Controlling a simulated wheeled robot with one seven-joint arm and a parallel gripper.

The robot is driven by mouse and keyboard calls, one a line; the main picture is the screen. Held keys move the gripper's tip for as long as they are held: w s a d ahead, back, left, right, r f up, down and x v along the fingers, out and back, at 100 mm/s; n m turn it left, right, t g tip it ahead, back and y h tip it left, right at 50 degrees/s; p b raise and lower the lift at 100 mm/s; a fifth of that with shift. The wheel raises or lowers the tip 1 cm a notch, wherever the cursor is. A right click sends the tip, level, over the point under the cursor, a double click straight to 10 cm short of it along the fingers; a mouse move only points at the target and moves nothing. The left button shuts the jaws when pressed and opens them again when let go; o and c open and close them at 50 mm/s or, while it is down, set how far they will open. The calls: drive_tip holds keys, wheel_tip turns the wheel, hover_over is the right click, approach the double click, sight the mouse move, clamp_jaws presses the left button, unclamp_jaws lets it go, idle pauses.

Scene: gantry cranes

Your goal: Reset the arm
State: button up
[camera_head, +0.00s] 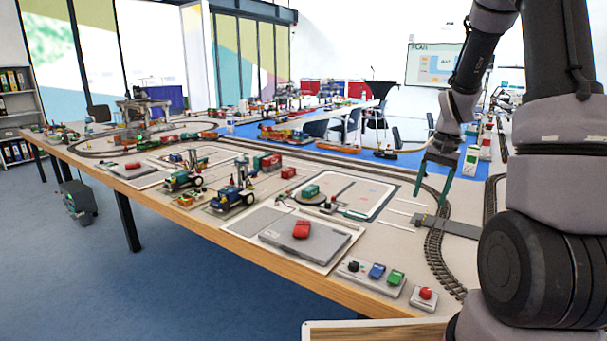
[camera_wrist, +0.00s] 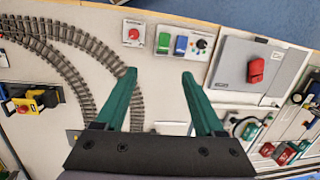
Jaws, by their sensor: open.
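My gripper (camera_head: 432,180) is above the right part of the table, with its green fingers pointing down. In the wrist view my gripper (camera_wrist: 160,82) has its two green fingers wide apart, with nothing between them but the tabletop below. My arm comes in from the right side of the head view and bends down to the gripper. The fingers appear clear of the table, though their exact height is hard to tell.
The table (camera_head: 205,222) carries toy track (camera_head: 437,255), a grey plate with a red block (camera_head: 301,229), a control panel (camera_head: 371,272), a red button (camera_head: 425,293) and toy cranes (camera_head: 234,188). The red button (camera_wrist: 133,34) and red block (camera_wrist: 256,71) also show in the wrist view.

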drive_tip(key=s+a+r+n+t, duration=0.1)
drive_tip(key=s+a+r+t, duration=0.2)
drive_tip(key=r, duration=0.5)
drive_tip(key=s+a+r+t, duration=0.1)
drive_tip(key=s+a+r, duration=0.25)
drive_tip(key=r, duration=0.45)
drive_tip(key=s+a+r+t, duration=0.3)
drive_tip(key=s+r, duration=0.4)
drive_tip(key=s, duration=0.4)
drive_tip(key=shift+s+r+n+t, duration=0.3)
drive_tip(key=shift+s+n, duration=0.05)
drive_tip(key=shift+n, duration=0.05)
drive_tip(key=shift+w, duration=0.15)
